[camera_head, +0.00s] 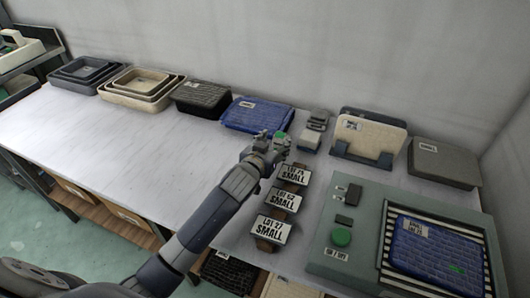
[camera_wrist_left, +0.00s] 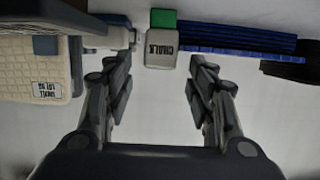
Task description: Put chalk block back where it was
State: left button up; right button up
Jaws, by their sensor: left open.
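A small block marked CHALK (camera_wrist_left: 161,54), pale grey with a green part (camera_wrist_left: 163,18) at one end, shows in the left wrist view between the lines of my open fingers, beyond their tips. In the head view a green patch (camera_head: 279,134) shows at my left fingertips, and the rest of the block is hard to make out there. My left gripper (camera_head: 272,143) is open over the rear part of the table; its two fingers also show in the left wrist view (camera_wrist_left: 160,75) with nothing between them. My right gripper is not in view.
Small blocks (camera_head: 311,139) stand right of my gripper. Label plates (camera_head: 284,200) and a grey-green panel (camera_head: 322,270) lie nearer. The table's left part (camera_head: 120,140) is clear.

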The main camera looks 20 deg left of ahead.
pick_arm(q)
jog(key=v, duration=0.9)
